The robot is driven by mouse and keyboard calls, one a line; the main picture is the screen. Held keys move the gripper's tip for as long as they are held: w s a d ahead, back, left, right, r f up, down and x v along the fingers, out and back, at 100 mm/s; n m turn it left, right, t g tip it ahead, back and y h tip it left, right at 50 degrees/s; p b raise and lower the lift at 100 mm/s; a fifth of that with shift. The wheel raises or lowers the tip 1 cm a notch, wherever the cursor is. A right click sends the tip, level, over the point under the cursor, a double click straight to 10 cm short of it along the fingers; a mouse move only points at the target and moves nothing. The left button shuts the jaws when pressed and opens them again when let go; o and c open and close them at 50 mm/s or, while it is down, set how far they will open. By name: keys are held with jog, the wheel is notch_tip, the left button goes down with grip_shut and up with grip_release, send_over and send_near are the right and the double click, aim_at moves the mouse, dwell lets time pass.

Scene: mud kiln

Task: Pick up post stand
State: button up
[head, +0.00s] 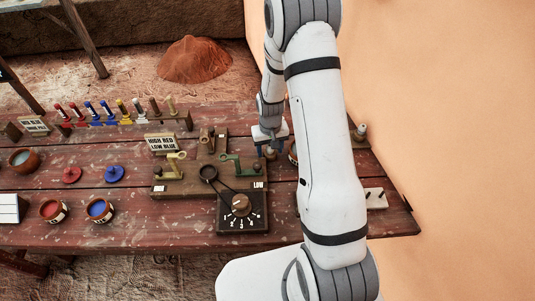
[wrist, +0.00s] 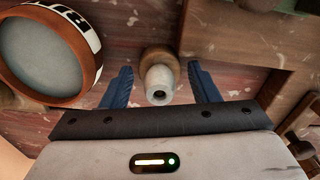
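A small round wooden base with a pale grey post (wrist: 158,80), which I take for the post stand, is on the red plank table. The post's end has a dark hole and faces the wrist camera. My gripper (wrist: 159,69) is open, with one blue finger on each side of the post and a visible gap on both sides. In the head view my gripper (head: 269,143) is low over the table, right of the wooden lever rig. There the stand is mostly hidden by my gripper and arm.
The wooden lever rig (head: 214,160) with a dial box (head: 242,211) is close on the left. A bowl (wrist: 48,52) with grey contents is beside the stand in the wrist view. A pale block (head: 376,199) lies at the table's right end.

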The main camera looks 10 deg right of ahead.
jog(key=c, duration=0.6)
jog(key=shift+c, duration=0.2)
notch_tip(320, 180, up, 10)
jog(key=shift+r+b, duration=0.1)
jog(key=shift+b, duration=0.75)
jog(key=shift+f, duration=0.2)
